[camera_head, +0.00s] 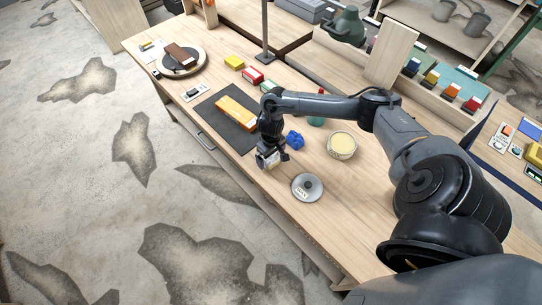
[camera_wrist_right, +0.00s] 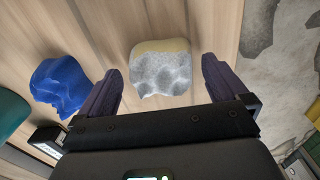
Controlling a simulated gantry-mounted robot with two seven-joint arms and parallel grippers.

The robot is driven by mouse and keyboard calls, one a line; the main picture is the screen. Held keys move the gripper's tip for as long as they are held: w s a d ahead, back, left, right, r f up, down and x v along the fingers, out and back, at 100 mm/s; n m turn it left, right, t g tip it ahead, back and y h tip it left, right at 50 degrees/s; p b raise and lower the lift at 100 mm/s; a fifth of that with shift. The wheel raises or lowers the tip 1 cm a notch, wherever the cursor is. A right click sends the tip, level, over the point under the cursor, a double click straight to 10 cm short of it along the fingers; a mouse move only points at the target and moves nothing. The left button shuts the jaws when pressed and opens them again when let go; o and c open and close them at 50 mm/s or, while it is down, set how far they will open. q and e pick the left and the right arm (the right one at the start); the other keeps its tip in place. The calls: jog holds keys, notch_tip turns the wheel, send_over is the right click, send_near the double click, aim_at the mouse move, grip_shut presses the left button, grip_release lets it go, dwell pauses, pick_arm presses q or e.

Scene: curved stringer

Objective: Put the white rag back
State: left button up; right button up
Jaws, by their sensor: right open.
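The white rag (camera_wrist_right: 160,72) is a crumpled grey-white lump with a yellowish strip along one edge, on the wooden table. In the right wrist view it sits ahead of and between the two fingers of my right gripper (camera_wrist_right: 162,66), with visible gaps on both sides. In the head view my right gripper (camera_head: 272,161) is low over the table's front part, and it hides much of the rag. The right gripper is open. A blue rag (camera_wrist_right: 62,86) lies to the left of the white one; it also shows in the head view (camera_head: 294,139). My left gripper is not in view.
A bowl with pale yellow contents (camera_head: 342,146) and a round grey lid (camera_head: 307,187) stand close to the right gripper. A dark mat (camera_head: 213,117) carries an orange block (camera_head: 238,112). Small yellow (camera_head: 234,62) and red (camera_head: 252,75) boxes lie behind it.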

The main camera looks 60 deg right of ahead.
notch_tip(320, 180, up, 10)
jog(key=p, duration=0.3)
jog(key=w+a+f+n+t+y, duration=0.1)
jog(key=a+n+t, duration=0.25)
jog(key=a, duration=1.05)
jog(key=w+a+f+n+t+y, duration=0.15)
jog(key=a+n, duration=0.25)
jog(key=a, duration=1)
jog(key=s+a+r+t, duration=0.2)
jog(key=s+a+r, duration=0.1)
jog(key=r, duration=0.1)
jog(key=s+d+r+m+g+h, duration=0.1)
jog(key=s+d, duration=0.5)
jog(key=s, duration=0.6)
notch_tip(320, 180, up, 2)
jog(key=shift+g+h+p, duration=0.35)
jog(key=shift+g+h, duration=0.3)
jog(key=shift+g, duration=0.55)
jog(key=shift+m, duration=0.25)
